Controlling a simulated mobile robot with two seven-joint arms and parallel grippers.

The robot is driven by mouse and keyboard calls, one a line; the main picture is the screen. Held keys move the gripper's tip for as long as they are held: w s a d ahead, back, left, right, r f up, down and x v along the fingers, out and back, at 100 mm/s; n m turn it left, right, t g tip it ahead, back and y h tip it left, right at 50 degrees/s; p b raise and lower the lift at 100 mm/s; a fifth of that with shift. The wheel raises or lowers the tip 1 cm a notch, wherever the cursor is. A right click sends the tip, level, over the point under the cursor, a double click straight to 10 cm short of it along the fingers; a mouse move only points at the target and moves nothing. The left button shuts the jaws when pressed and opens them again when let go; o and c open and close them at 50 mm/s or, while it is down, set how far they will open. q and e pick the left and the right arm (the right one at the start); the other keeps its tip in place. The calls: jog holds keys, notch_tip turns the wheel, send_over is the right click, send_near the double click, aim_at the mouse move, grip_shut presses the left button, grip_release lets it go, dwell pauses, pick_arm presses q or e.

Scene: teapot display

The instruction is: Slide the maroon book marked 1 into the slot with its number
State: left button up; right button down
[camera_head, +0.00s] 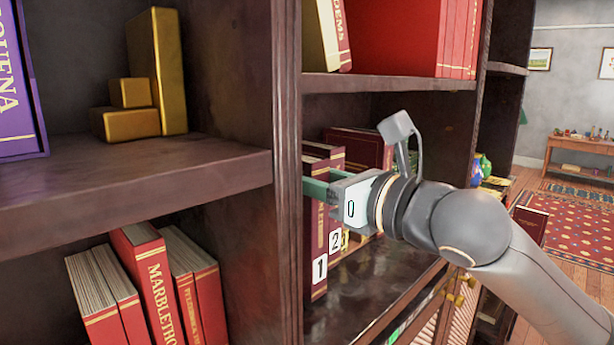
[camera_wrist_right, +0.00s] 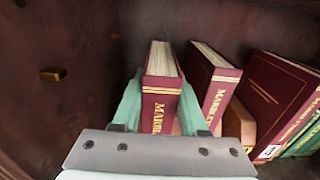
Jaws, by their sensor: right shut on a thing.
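The maroon book marked 1 (camera_head: 319,240) stands upright at the far left of the middle shelf, close to the upright divider. In the wrist view it (camera_wrist_right: 160,98) is between the green fingers of my right gripper (camera_wrist_right: 160,110). My right gripper (camera_head: 318,187) is shut on this book, holding the upper part of its spine. The maroon book marked 2 (camera_head: 335,215) is just to its right. In the wrist view a tilted maroon book (camera_wrist_right: 217,90) is to the right, apart at the top. I cannot make out a slot number. My left gripper is not in view.
The dark upright divider (camera_head: 288,170) is close on the left. More maroon books (camera_wrist_right: 275,100) and green books (camera_wrist_right: 303,138) lie to the right in the wrist view. An upper shelf (camera_head: 400,83) is overhead. The front of the middle shelf (camera_head: 370,290) is clear.

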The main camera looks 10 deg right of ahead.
jog(key=shift+r+x, duration=0.2)
jog(key=shift+x, duration=1.5)
jog(key=c, duration=0.5)
grip_release()
jog(key=shift+s, duration=0.1)
jog(key=shift+o, duration=0.7)
jog(key=shift+f, duration=0.1)
jog(key=b+v, duration=0.2)
jog(key=v, duration=1)
jog(key=shift+s+d, duration=0.15)
